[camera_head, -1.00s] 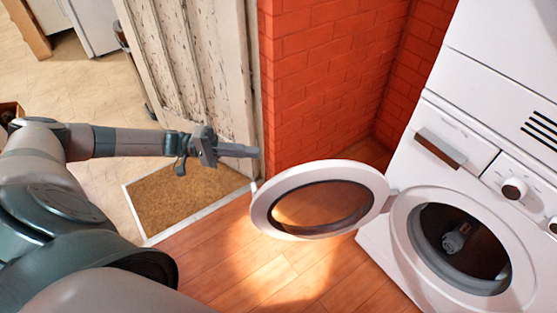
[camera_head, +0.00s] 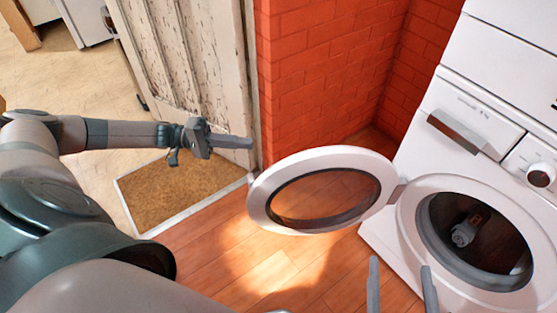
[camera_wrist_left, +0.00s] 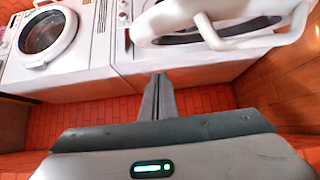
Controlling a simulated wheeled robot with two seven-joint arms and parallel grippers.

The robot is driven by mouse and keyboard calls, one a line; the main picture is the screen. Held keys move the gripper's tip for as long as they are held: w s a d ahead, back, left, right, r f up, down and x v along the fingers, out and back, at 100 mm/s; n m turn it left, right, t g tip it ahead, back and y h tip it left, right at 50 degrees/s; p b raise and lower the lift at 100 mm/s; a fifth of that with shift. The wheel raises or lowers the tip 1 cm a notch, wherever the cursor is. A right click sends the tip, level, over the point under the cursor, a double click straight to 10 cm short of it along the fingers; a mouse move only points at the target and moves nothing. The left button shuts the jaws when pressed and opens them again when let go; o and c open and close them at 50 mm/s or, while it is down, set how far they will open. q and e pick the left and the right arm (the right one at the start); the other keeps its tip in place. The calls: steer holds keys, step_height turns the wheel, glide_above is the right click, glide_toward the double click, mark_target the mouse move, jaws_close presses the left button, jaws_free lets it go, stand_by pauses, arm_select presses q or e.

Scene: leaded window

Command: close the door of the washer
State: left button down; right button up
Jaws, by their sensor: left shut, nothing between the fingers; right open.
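The white washer (camera_head: 385,232) stands at the right in the head view. Its round door (camera_head: 262,213) is swung wide open to the left, around a see-through middle. The drum opening (camera_head: 464,275) is uncovered, with a grey item (camera_head: 463,233) inside. My left gripper (camera_head: 250,143) is shut and empty, left of and behind the door's upper left rim, apart from it. In the left wrist view my shut fingers (camera_wrist_left: 160,78) point towards the washer, with the open door (camera_wrist_left: 262,42) above right. My right gripper (camera_head: 400,263) is open and empty, below the door and in front of the washer.
A red brick wall (camera_head: 325,75) stands behind the door, with a worn white wooden door (camera_head: 190,70) beside it. A brown mat (camera_head: 180,190) lies on the floor. In the left wrist view another front-loading machine (camera_wrist_left: 45,35) has its round door shut. The wooden floor (camera_head: 215,255) is clear.

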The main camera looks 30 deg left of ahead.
steer(key=shift+r, duration=0.1)
arm_select(q)
steer(key=shift+d, duration=0.1)
steer(key=d, duration=1.1)
steer(key=shift+w+d, duration=0.25)
steer(key=shift+w, duration=0.15)
arm_select(e)
steer(key=shift+a+r+t, duration=0.15)
steer(key=shift+r+t, duration=0.25)
steer(key=shift+r, duration=0.25)
